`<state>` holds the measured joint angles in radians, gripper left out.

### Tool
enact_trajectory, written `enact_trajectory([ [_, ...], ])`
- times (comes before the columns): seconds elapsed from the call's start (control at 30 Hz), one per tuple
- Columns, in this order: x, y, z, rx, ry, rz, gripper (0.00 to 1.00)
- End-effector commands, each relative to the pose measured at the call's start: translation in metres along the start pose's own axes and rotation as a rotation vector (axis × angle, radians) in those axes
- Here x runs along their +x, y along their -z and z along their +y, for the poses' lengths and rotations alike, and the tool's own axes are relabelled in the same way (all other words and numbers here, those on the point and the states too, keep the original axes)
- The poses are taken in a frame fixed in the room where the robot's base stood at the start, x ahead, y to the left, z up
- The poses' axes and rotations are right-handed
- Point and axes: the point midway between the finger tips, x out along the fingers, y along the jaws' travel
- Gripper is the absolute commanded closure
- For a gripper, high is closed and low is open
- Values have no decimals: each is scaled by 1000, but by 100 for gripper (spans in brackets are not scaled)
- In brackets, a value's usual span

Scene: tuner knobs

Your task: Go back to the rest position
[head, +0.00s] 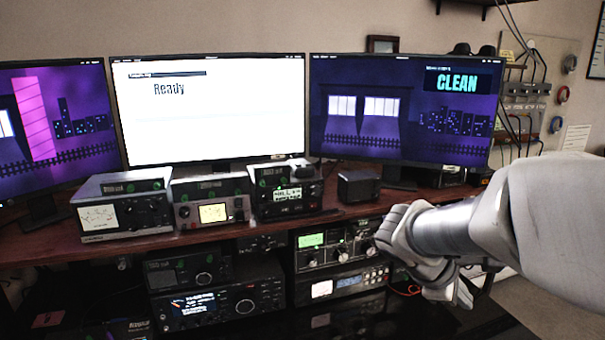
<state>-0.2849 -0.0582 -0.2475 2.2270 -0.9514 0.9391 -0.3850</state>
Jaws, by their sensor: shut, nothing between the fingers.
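My arm reaches in from the right edge, and its end bends down in front of the desk. My gripper (461,294) is shut and empty, in front of the lower right of the desk, to the right of the lower radio units. Its fingertips are small and partly hidden by my wrist. It is apart from the knobs that show. A row of tuner units stands on the desk shelf: a left meter unit (124,212), a middle unit (212,211) and a right black unit (290,200).
Three monitors stand behind: a purple left one (58,130), a white one reading "Ready" (212,125) and a right one reading "CLEAN" (400,112). More radios (340,248) sit under the shelf (200,236). A small black box (358,186) stands near my wrist. A wall panel (535,85) has cables.

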Motion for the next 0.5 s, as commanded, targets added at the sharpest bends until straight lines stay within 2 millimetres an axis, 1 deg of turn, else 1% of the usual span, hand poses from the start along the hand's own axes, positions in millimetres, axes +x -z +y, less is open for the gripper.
enact_trajectory([
  [0.03,-13,-9,-9,101,37,46,100],
  [0.2,-52,-20,-47,417,174,189,100],
  [0.27,-67,-22,-60,525,223,238,100],
  [0.4,-103,-23,-86,765,334,351,100],
  [0.5,-126,-21,-101,909,406,421,100],
])
